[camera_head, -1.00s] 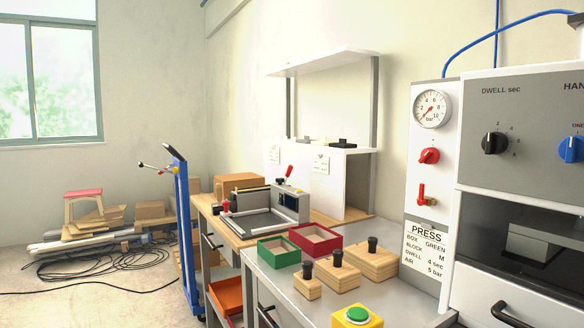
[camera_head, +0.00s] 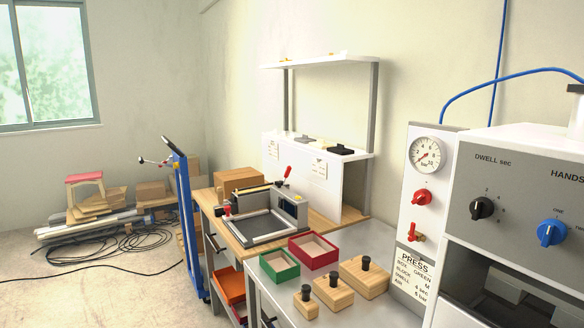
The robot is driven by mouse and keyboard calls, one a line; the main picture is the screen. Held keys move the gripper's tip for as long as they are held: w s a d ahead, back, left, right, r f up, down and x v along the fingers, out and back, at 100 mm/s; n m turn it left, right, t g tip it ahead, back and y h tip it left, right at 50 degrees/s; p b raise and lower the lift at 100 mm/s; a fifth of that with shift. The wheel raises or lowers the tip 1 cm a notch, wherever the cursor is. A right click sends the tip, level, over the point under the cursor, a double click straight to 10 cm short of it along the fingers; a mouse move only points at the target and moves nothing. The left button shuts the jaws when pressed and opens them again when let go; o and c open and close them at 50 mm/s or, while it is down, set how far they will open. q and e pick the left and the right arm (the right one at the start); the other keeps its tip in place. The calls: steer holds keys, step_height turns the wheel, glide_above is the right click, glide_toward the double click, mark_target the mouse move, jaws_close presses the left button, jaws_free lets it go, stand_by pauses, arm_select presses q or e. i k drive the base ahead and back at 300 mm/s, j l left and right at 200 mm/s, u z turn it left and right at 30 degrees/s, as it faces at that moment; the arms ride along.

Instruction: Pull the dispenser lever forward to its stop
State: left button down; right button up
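A grey machine (camera_head: 262,216) with a flat bed stands on the wooden-topped bench. A lever with a red handle (camera_head: 286,172) rises from its back right part, tilted. It may be the dispenser lever; no label shows this. Another lever-like bar with small knobs (camera_head: 152,162) sticks out to the left from the top of a blue upright stand (camera_head: 187,220). Neither of my grippers is in view, and nothing touches either lever.
A grey table in front holds a green tray (camera_head: 279,277), a red tray (camera_head: 313,262) and wooden blocks with black knobs (camera_head: 334,290). A press panel with a gauge (camera_head: 427,153) and a control box (camera_head: 510,200) stand at right. Cables (camera_head: 105,262) lie on the floor at left.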

mark_target(288, 170)
steer(key=i+j+z, duration=0.15)
steer(key=i+j, duration=0.25)
steer(key=i+j+z, duration=0.15)
steer(key=i+j, duration=0.2)
steer(key=j, duration=0.15)
steer(key=i+j+z, duration=0.15)
steer(key=i+j, duration=0.15)
steer(key=j, duration=0.25)
